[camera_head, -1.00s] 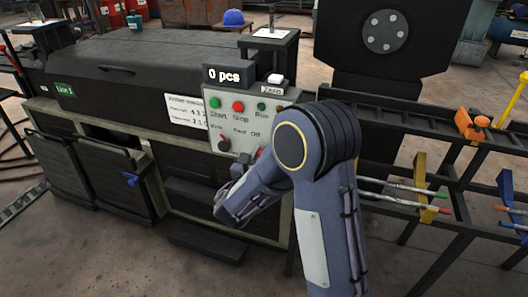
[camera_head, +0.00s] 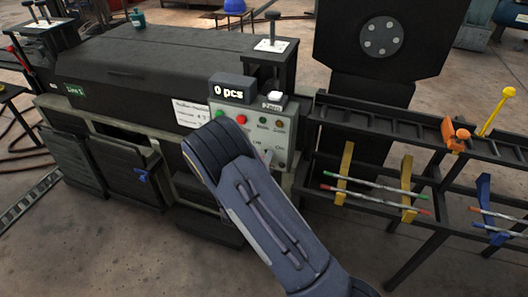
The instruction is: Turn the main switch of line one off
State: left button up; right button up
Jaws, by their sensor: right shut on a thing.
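The grey control panel (camera_head: 286,137) is on the front of the dark machine marked Line 1 by a green sign (camera_head: 75,90). A red button (camera_head: 241,119) and small lamps show along its upper part. The words Off and On show lower down, around the main switch, which is mostly hidden behind my right arm. My right gripper (camera_head: 267,157) barely shows past the arm, at the panel between Off and On. It is shut on the main switch, whose exact angle I cannot tell. My left gripper is not in view.
A counter display (camera_head: 232,89) reading 0 pcs and a white Zero button (camera_head: 276,96) sit above the panel. A dark rack (camera_head: 420,126) with coloured rods extends right. A blue handle (camera_head: 142,176) is on a lower door. Floor in front is clear.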

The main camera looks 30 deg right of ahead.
jog(key=n+p, duration=0.3)
jog(key=shift+r+n, duration=0.15)
jog(key=shift+n, duration=0.15)
jog(key=shift+f+n+p, duration=0.25)
jog(key=shift+n+p, duration=1.15)
jog(key=shift+n, duration=0.1)
jog(key=o, duration=0.9)
jog(key=shift+a, duration=0.1)
jog(key=v, duration=0.7)
jog(key=shift+s+a, duration=0.2)
jog(key=shift+s, duration=0.1)
